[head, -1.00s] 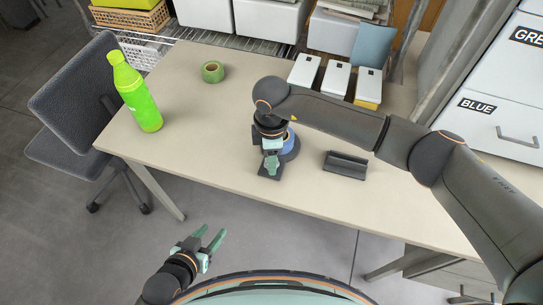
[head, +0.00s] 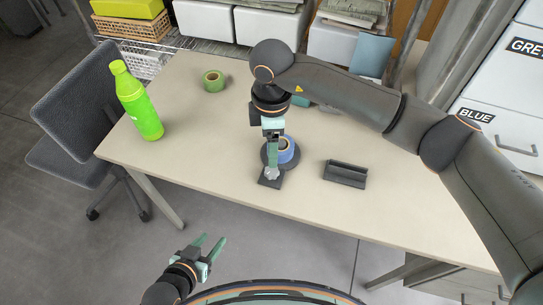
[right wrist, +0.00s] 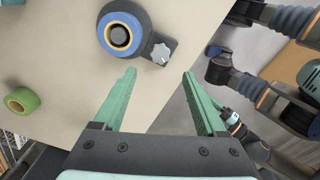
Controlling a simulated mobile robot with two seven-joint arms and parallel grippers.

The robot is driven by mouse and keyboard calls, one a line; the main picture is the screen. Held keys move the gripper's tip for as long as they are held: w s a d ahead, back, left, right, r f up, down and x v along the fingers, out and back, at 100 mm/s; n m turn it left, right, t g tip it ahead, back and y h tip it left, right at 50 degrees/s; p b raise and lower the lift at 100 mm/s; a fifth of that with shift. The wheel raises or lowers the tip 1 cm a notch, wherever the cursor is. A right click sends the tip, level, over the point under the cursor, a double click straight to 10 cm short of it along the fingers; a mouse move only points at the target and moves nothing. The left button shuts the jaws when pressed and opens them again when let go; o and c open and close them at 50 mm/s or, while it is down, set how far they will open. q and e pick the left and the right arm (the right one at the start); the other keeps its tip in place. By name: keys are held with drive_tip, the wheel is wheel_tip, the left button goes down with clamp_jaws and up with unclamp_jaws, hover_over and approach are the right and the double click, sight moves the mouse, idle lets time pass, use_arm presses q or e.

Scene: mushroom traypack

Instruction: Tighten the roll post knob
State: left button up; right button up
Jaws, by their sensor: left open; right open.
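The roll post is a dark base on the table with a blue tape roll (head: 284,150) around its post. The roll also shows in the right wrist view (right wrist: 119,35). The pale grey lobed knob (right wrist: 161,53) sits on the base's squared end; in the head view the knob (head: 271,173) is at the base's near end. My right gripper (right wrist: 160,72) is open and empty, with the knob showing just beyond and between its fingertips. It is apart from the knob. My left gripper (head: 213,239) is open and empty, off the table's front edge.
A green tape roll (head: 214,81) and a lime bottle (head: 137,101) stand on the table's left part. A dark holder (head: 345,174) lies right of the post. White boxes stand along the back. A chair (head: 75,110) is at the left. The table's front left is clear.

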drive_tip(key=shift+r, duration=1.65)
drive_tip(key=shift+s+f, duration=0.1)
